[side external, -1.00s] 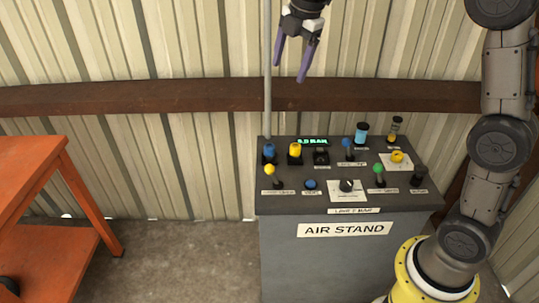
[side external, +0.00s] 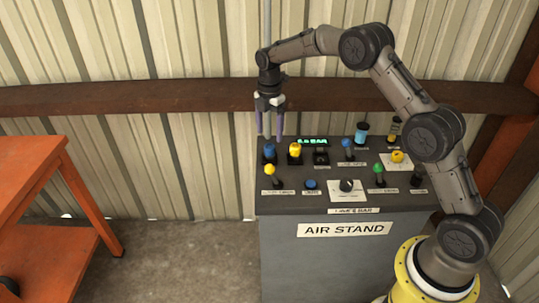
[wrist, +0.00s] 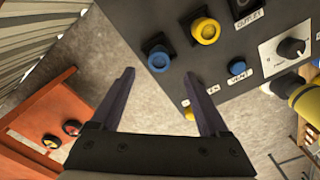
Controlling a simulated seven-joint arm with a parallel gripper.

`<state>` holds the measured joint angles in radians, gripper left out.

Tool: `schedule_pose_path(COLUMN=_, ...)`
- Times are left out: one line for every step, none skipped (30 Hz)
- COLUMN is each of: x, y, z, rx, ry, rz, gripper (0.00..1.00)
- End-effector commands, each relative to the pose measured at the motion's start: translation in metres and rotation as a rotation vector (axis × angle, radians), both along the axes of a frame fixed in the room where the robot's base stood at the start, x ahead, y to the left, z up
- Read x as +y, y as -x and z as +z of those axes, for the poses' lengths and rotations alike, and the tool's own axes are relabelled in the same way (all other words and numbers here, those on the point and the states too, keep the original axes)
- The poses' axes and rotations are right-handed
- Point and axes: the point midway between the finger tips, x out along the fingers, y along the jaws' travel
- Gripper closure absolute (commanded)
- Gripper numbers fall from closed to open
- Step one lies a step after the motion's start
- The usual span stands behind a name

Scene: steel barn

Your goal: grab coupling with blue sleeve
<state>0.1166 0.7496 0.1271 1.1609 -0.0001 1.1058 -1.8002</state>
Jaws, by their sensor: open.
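The coupling with the blue sleeve (side external: 269,151) sits on a dark square mount at the back left of the air stand's top. It also shows in the wrist view (wrist: 158,58), just beyond my fingertips. My gripper (side external: 270,136) points down above it, open and empty, with its two purple fingers apart. In the wrist view my gripper (wrist: 160,76) has the blue sleeve roughly between the lines of its fingers, apart from them. A similar coupling with a yellow sleeve (side external: 295,150) stands close to its right, also visible in the wrist view (wrist: 205,30).
The air stand (side external: 400,203) carries a yellow-knobbed lever (side external: 270,170), a blue button (side external: 310,184), a dial (side external: 347,186), a blue-knobbed lever (side external: 346,144) and a green-knobbed lever (side external: 378,169). An orange table (side external: 30,175) stands left, with open floor between.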

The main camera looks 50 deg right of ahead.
Motion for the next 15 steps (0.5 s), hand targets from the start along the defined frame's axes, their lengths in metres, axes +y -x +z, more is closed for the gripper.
schedule_pose_path(x=0.000, y=0.000, z=-0.008, rx=0.001, ry=0.000, rz=0.000, gripper=0.21)
schedule_pose_path(x=0.000, y=0.000, z=-0.012, rx=0.001, ry=0.000, rz=0.000, gripper=0.21)
schedule_pose_path(x=0.000, y=0.000, z=-0.015, rx=0.000, ry=0.000, rz=0.000, gripper=0.21)
schedule_pose_path(x=0.000, y=0.000, z=-0.018, rx=-0.001, ry=0.000, rz=0.000, gripper=0.21)
schedule_pose_path(x=0.000, y=0.000, z=-0.019, rx=-0.001, ry=0.000, rz=0.000, gripper=0.21)
schedule_pose_path(x=0.000, y=0.000, z=-0.021, rx=-0.001, ry=0.000, rz=0.000, gripper=0.21)
schedule_pose_path(x=0.000, y=0.000, z=-0.023, rx=-0.001, ry=0.000, rz=0.000, gripper=0.21)
schedule_pose_path(x=0.000, y=0.000, z=-0.024, rx=0.000, ry=0.000, rz=0.000, gripper=0.21)
schedule_pose_path(x=0.000, y=0.000, z=-0.027, rx=0.001, ry=0.000, rz=0.000, gripper=0.21)
schedule_pose_path(x=0.000, y=0.000, z=-0.031, rx=0.001, ry=0.000, rz=0.000, gripper=0.21)
schedule_pose_path(x=0.000, y=0.000, z=-0.035, rx=0.002, ry=0.000, rz=0.000, gripper=0.21)
schedule_pose_path(x=-0.001, y=0.000, z=-0.041, rx=0.003, ry=-0.001, rz=0.000, gripper=0.21)
schedule_pose_path(x=-0.001, y=0.000, z=-0.046, rx=0.003, ry=-0.001, rz=0.000, gripper=0.21)
schedule_pose_path(x=-0.001, y=-0.001, z=-0.050, rx=0.001, ry=0.000, rz=0.000, gripper=0.21)
schedule_pose_path(x=-0.001, y=-0.001, z=-0.056, rx=0.002, ry=-0.001, rz=0.000, gripper=0.21)
